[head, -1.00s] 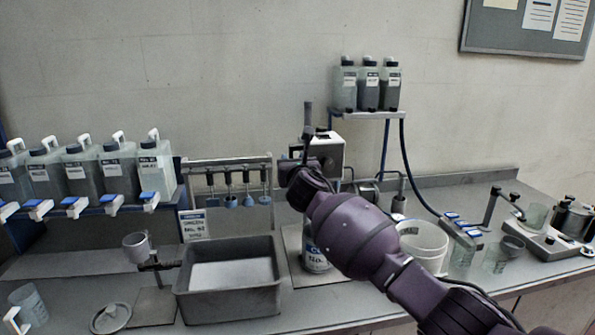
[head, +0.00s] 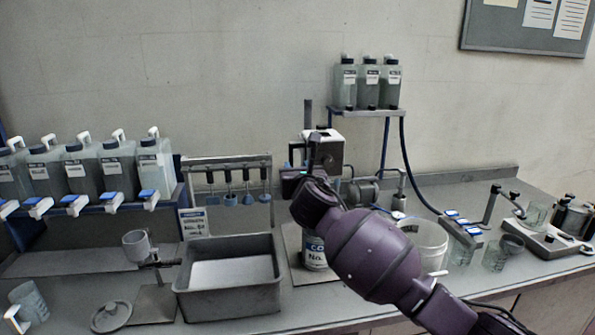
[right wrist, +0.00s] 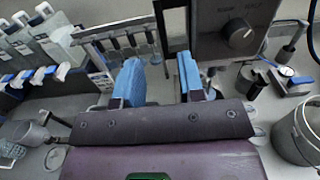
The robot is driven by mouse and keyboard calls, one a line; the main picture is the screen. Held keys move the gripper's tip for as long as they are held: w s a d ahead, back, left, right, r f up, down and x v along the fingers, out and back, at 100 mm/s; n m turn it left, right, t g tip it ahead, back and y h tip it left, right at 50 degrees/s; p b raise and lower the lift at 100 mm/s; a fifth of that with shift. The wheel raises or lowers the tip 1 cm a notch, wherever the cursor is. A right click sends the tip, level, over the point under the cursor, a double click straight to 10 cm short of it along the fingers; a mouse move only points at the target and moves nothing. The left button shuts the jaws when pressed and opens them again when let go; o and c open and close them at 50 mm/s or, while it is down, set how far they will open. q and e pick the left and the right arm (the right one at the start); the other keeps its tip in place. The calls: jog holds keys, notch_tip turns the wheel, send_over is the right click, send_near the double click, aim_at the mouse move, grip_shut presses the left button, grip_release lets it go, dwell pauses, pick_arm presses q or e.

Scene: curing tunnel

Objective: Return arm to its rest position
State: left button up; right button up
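My right arm (head: 375,255) reaches in from the bottom right of the head view, over the bench. Its gripper (head: 318,163) points toward the wall, in front of the boxy machine (head: 331,152); its fingers are hard to make out there. In the right wrist view the right gripper (right wrist: 161,82) shows two blue-padded fingers spread apart with nothing between them. Beyond them is the machine's dark front with a round knob (right wrist: 238,34). My left gripper is in neither view.
A labelled can (head: 314,253) and white bucket (head: 426,238) stand close to the arm. Left are a grey tray (head: 228,303), a cup on a stand (head: 138,246) and a rack of hanging tools (head: 228,161). Bottles (head: 368,85) stand on a shelf; glassware (head: 495,256) is at right.

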jog(key=s+a+r+m+y, duration=0.1)
jog(key=s+r+m+y, duration=0.3)
jog(key=m, duration=0.8)
jog(key=s+d+f+m+h, duration=0.2)
jog(key=s+d+f+m, duration=0.4)
jog(key=d+f+m, duration=0.3)
jog(key=s+d+f+m+g+h, duration=0.1)
jog(key=s+d+f+m+h, duration=0.1)
jog(key=s+d+f+m, duration=0.55)
jog(key=s+d+f+m+h, duration=0.1)
jog(key=s+d+f+m, duration=0.3)
jog(key=d+f+m, duration=0.65)
jog(key=s+d+f+g+h, duration=0.2)
jog(key=s+d+f, duration=0.1)
jog(key=s+f, duration=0.6)
jog(key=s+d+f+n+g+h+b, duration=0.1)
jog(key=s+d+f, duration=0.3)
jog(key=s+f, duration=0.5)
jog(key=s+g, duration=0.1)
jog(key=s, duration=0.2)
jog(key=shift+s+d+f+g+h, duration=0.2)
jog(key=shift+d+f+g+h, duration=0.1)
jog(key=shift+f+g+h, duration=0.1)
